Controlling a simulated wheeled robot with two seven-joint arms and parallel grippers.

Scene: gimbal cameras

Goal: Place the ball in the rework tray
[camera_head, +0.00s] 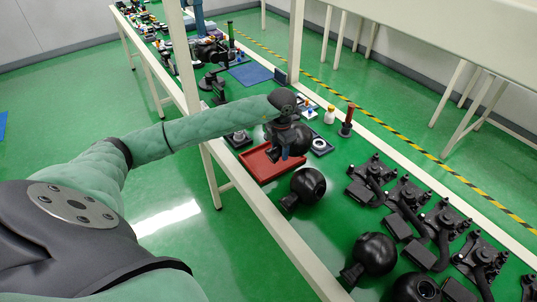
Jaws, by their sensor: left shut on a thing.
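The red rework tray (258,172) lies on the green bench top near its left edge. My left gripper (285,152) reaches in from the left and is over the back right part of the tray. It is shut on a dark round ball (301,143), which is partly hidden behind the gripper. I cannot tell whether the ball touches the tray floor. My right gripper is out of view.
A black ball-shaped camera (308,184) stands just in front of the tray. Another one (375,253) is nearer. Several black gimbal units (408,195) fill the right side. A red-handled tool (347,120) and a white bottle (329,115) stand behind.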

